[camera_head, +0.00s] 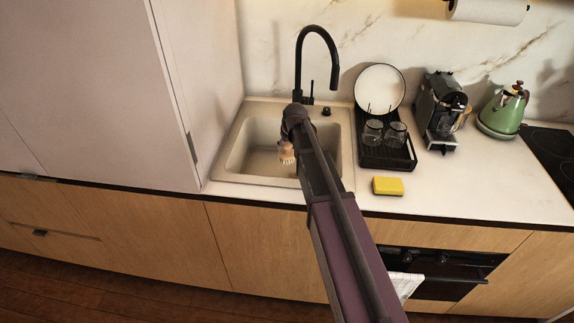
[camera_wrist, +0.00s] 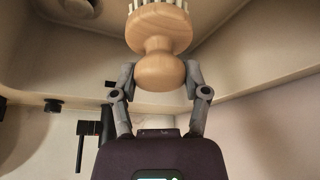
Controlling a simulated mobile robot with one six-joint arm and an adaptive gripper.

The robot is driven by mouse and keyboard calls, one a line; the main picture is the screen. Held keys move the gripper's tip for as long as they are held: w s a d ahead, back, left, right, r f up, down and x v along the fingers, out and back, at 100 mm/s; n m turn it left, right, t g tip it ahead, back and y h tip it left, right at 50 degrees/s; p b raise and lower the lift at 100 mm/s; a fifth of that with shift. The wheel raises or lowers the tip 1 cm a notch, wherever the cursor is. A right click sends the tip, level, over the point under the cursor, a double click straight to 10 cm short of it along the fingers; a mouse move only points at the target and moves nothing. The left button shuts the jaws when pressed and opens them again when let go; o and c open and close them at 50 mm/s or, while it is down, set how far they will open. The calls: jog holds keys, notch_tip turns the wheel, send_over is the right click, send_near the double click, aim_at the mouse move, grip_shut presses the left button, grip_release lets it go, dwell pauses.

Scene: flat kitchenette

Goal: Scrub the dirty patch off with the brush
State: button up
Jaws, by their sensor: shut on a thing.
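A round wooden brush (camera_wrist: 159,30) with pale bristles is held in my gripper (camera_wrist: 160,76), whose two fingers close on its knob from both sides. In the head view the brush (camera_head: 287,153) hangs bristles down inside the outline of the beige sink (camera_head: 236,158), below my dark wrist. I cannot tell whether the bristles touch the basin. My arm hides the right part of the sink. The wrist view shows the sink (camera_wrist: 45,40) from the brush side, with its drain at the upper left. No dirty patch can be made out clearly in either view.
A black tap (camera_head: 299,65) stands behind the sink. Right of it are a black dish rack (camera_head: 387,162) with a white plate and glasses, a yellow sponge (camera_head: 388,186), a coffee machine (camera_head: 438,105) and a green kettle (camera_head: 502,112). A tall cabinet (camera_head: 100,80) borders the sink's left.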

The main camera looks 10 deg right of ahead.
aim_at(288, 153)
notch_tip(288, 153, down, 6)
jog(key=b, duration=0.4)
jog(key=shift+b, duration=0.35)
